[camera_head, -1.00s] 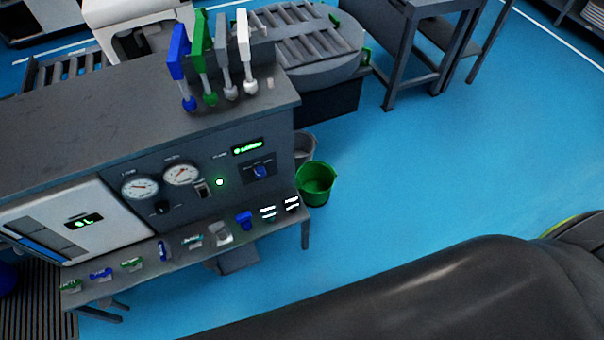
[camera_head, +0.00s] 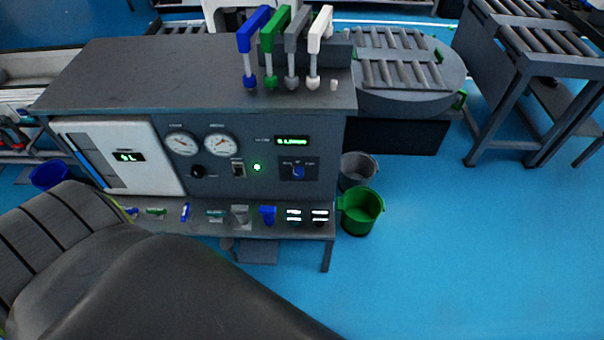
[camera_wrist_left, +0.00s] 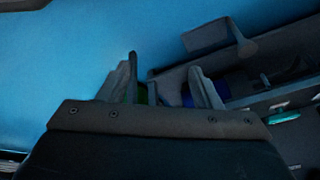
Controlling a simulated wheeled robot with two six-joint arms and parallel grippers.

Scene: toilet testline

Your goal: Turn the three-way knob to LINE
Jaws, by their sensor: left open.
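A small blue knob (camera_head: 298,172) sits on a dark plate at the right of the test bench's front panel, with small labels around it too small to read. Its exact pointing direction is hard to tell. My left gripper (camera_wrist_left: 164,80) shows in the left wrist view with its two fingers apart. It holds nothing that I can see. Dark green and blue shapes show behind the fingers, partly hidden. The gripper's fingers do not show in the head view. My right gripper is in neither current view.
The grey bench (camera_head: 200,70) carries gauges, a black knob (camera_head: 198,172), a switch (camera_head: 238,168) and a green lamp (camera_head: 257,167). Several small items lie on its lower shelf (camera_head: 255,228). A green bucket (camera_head: 362,212) stands right of it. Blue floor at right is clear.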

